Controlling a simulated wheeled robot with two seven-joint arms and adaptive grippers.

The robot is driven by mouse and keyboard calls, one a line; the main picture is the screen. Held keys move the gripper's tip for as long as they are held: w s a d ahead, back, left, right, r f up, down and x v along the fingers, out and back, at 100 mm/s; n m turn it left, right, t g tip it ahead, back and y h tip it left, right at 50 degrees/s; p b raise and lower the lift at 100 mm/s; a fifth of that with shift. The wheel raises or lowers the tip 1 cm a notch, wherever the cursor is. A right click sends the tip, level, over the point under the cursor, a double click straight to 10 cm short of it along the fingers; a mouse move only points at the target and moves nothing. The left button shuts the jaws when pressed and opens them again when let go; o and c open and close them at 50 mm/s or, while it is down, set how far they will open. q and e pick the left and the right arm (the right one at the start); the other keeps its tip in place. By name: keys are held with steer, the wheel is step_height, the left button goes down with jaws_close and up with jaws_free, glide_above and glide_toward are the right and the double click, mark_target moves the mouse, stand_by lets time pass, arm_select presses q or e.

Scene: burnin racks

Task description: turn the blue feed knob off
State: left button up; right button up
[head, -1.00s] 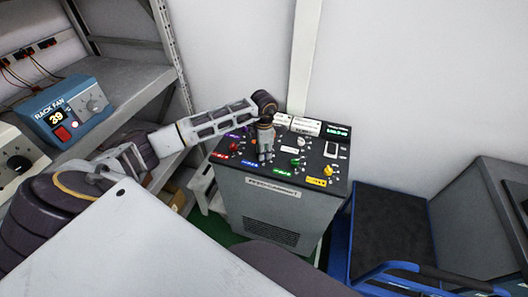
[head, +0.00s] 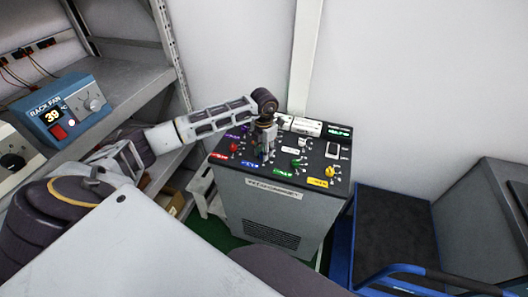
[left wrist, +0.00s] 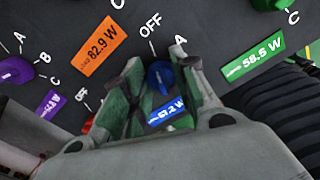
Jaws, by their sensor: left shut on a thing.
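The blue feed knob (left wrist: 160,75) sits on the dark top panel, with a printed OFF mark beyond it and an A mark to its upper right. My left gripper (left wrist: 161,82) has a greenish finger on either side of the knob and is shut on it. A blue readout (left wrist: 165,112) shows partly between the fingers; its number looks like 67.2 W. In the head view my left gripper (head: 264,148) points down at the middle of the panel and hides most of the knob. Which mark the knob points to is unclear. My right gripper is not in view.
The grey console (head: 285,215) also carries red (head: 234,148), green (head: 296,162) and yellow (head: 330,171) knobs close around the gripper. A blue rack fan box (head: 72,108) stands on the left shelf. A blue-framed cart (head: 395,235) stands to the right.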

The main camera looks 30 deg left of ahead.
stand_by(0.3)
arm_select(q)
steer(key=o, duration=1)
steer(key=shift+r, duration=6)
